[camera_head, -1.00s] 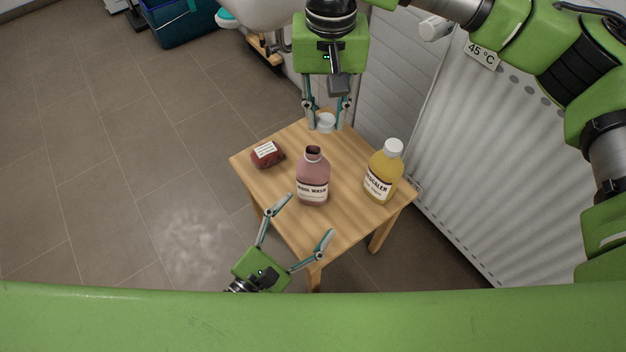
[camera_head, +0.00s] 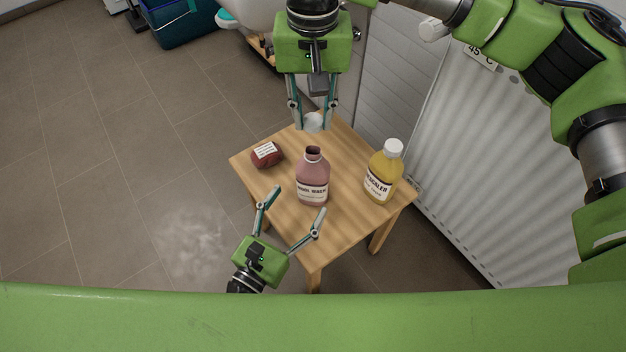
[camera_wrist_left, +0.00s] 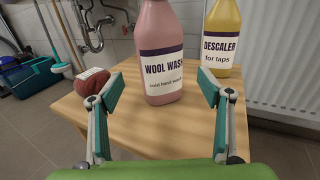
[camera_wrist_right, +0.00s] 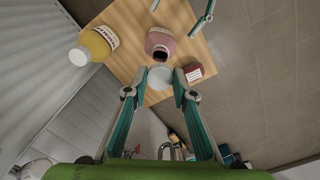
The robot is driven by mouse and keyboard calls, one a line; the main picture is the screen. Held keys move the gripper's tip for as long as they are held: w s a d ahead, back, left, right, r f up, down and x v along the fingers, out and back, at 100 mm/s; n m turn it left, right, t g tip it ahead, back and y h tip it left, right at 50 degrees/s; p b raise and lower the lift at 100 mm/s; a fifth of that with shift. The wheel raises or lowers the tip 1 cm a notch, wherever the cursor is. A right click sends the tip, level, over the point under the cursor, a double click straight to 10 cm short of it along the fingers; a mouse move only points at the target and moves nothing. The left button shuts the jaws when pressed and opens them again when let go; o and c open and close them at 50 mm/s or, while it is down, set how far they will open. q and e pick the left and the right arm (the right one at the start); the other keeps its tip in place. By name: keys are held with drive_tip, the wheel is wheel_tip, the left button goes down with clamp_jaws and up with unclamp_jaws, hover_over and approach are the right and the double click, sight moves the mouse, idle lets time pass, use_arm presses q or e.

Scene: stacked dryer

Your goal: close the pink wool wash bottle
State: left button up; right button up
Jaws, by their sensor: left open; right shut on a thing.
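The pink wool wash bottle (camera_head: 312,172) stands upright on the small wooden table, its neck open and dark inside. It also shows in the left wrist view (camera_wrist_left: 161,40) and the right wrist view (camera_wrist_right: 160,42). My right gripper (camera_head: 313,124) is shut on a white cap (camera_head: 313,121), held above the far side of the table behind the bottle; the cap shows between the fingertips in the right wrist view (camera_wrist_right: 161,77). My left gripper (camera_head: 297,200) is open and empty in front of the bottle, its fingers spread apart on either side and not touching it.
A yellow descaler bottle (camera_head: 383,175) with a white cap stands right of the pink bottle. A dark red labelled item (camera_head: 267,155) lies at the left. The wooden table (camera_head: 340,230) has bare room in front. A ribbed white radiator (camera_head: 480,150) is at the right.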

use_arm(q)
drive_tip(key=x, duration=0.7)
drive_tip(key=shift+w+d, duration=0.15)
drive_tip(key=shift+w, duration=0.1)
drive_tip(key=c, duration=1.7)
use_arm(e)
hover_over(313, 151)
drive_tip(key=shift+f, duration=2.5)
